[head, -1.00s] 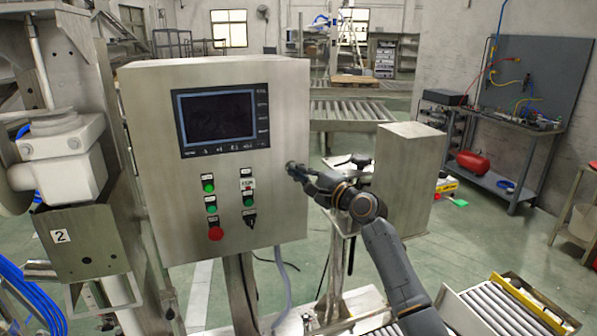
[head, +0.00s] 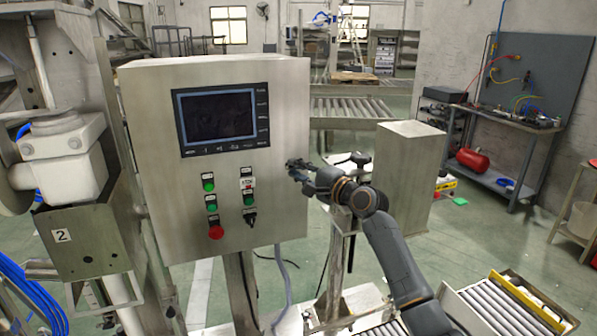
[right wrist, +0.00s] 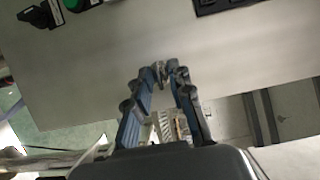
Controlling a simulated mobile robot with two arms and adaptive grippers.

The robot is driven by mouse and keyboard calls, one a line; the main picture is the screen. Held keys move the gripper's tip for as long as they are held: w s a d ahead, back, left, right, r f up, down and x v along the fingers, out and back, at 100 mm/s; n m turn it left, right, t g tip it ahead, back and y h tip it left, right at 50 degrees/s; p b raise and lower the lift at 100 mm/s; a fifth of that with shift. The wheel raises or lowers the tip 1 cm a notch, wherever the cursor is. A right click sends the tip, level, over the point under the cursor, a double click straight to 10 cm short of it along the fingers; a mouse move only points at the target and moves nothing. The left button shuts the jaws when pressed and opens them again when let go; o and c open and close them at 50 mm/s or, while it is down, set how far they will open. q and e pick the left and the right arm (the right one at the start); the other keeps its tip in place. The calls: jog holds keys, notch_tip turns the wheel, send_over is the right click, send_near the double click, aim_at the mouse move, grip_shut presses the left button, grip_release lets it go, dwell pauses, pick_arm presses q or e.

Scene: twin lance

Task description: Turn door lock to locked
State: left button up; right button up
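The grey metal control cabinet (head: 285,105) stands in the middle of the head view. My right gripper (head: 293,166) is at the right side of its front face and covers the door lock there. In the right wrist view my right gripper (right wrist: 166,70) has its fingertips drawn close together at the cabinet face. A small metallic piece, seemingly the door lock (right wrist: 159,69), shows between the tips. Its exact angle is hidden by the fingers. My left gripper is not in view.
The cabinet's screen (head: 220,118) is dark. Below it are green buttons (head: 208,186), a red button (head: 216,232) and a black selector switch (head: 250,219), left of my gripper. A grey box (head: 410,175) stands behind my right arm. Roller conveyors (head: 515,300) are at lower right.

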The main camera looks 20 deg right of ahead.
jog(key=shift+f, duration=0.15)
jog(key=v, duration=1.2)
dwell(0.3)
jog(key=s+d+f+n+g+h+b, duration=0.1)
jog(key=s+d+f+g+h, duration=0.15)
jog(key=f, duration=1.85)
jog(key=s+d+f+n+g+h+b, duration=0.1)
jog(key=s+f+g+h, duration=0.15)
jog(key=f, duration=1.85)
jog(key=s+a+f+n+g+h+b, duration=0.1)
jog(key=s+f+n+g, duration=0.1)
jog(key=s+f, duration=0.65)
jog(key=s+a+f+n+g+h, duration=0.15)
jog(key=s+f, duration=0.45)
jog(key=f, duration=0.6)
jog(key=s+a+f+n+g, duration=0.2)
jog(key=s+f, duration=0.4)
jog(key=s, duration=0.7)
jog(key=s+a+f+n+g+b, duration=0.1)
jog(key=s+f+n, duration=0.3)
jog(key=s, duration=0.9)
jog(key=s+a+f+n+g, duration=0.2)
jog(key=s+f+n+g, duration=0.2)
jog(key=s+f, duration=0.4)
jog(key=s, duration=0.5)
jog(key=shift+a+f+b, duration=0.15)
jog(key=shift+a+b, duration=0.25)
